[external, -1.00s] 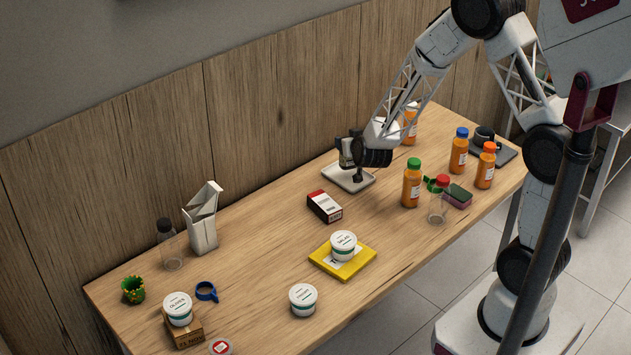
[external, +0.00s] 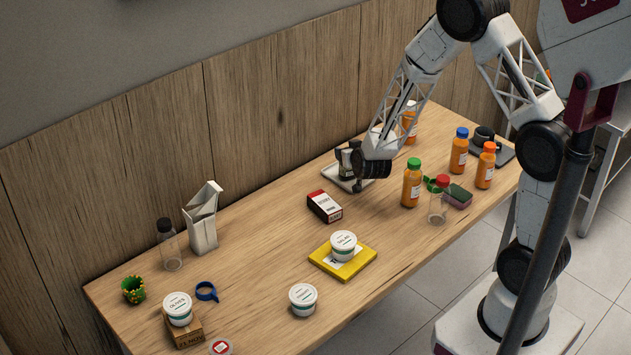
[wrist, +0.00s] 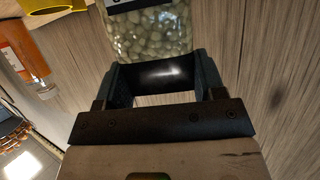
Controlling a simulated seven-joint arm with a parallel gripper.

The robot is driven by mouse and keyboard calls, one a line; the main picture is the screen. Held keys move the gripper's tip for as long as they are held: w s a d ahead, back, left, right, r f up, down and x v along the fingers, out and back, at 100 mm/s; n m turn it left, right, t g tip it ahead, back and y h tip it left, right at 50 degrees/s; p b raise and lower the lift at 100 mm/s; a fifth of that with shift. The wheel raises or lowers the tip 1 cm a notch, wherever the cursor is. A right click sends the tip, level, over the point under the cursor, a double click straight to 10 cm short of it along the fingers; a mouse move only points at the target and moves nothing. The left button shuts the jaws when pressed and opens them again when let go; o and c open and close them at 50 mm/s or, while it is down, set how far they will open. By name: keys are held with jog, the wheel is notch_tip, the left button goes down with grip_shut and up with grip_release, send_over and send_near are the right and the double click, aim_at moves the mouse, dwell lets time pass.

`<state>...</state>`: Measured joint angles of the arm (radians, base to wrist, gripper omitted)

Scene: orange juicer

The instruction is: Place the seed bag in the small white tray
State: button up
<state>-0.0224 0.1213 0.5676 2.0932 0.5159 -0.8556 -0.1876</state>
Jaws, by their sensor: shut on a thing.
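The seed bag (wrist: 150,35), a clear packet of pale seeds with a dark-edged label, is at the top of the wrist view. My gripper (wrist: 160,78) is shut on it, with a finger at each side of its near end. In the external view my gripper (external: 349,165) is low over the small white tray (external: 338,181) by the back wall. The gripper and wrist hide much of the tray. The bag cannot be made out clearly there, and I cannot tell whether it touches the tray.
A red-and-white box (external: 324,206) lies just in front of the tray. A green-capped juice bottle (external: 412,184) stands to the right, and another bottle (external: 411,125) behind the wrist. A yellow pad (external: 343,263) bears a white tub (external: 343,245). Bare table lies left of the box.

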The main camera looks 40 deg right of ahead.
jog(key=shift+f, duration=0.1)
jog(key=o, duration=1.2)
jog(key=shift+s+a+r, duration=0.2)
jog(key=shift+s+r, duration=0.15)
jog(key=shift+s, duration=0.05)
jog(key=shift+v, duration=5.55)
jog(key=shift+w, duration=0.1)
